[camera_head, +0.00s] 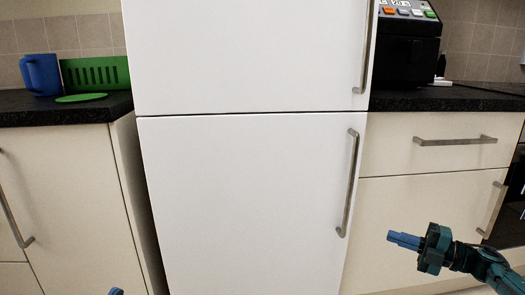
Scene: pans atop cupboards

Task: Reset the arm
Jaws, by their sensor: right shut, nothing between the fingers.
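My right gripper (404,240) is at the lower right in the head view, with its blue fingers together, pointing left. Nothing is between its fingers. It is in front of the cream lower cupboard right of the fridge, and the arm comes in from the bottom right corner. A small blue tip of my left gripper (116,292) shows at the bottom edge, left of centre. Most of it is out of the picture.
A white fridge (240,200) with two closed doors stands in the middle. A blue mug (41,75) and green items (95,72) sit on the left black counter (40,112). A black appliance (404,60) stands on the right counter. Drawers and cupboards are closed.

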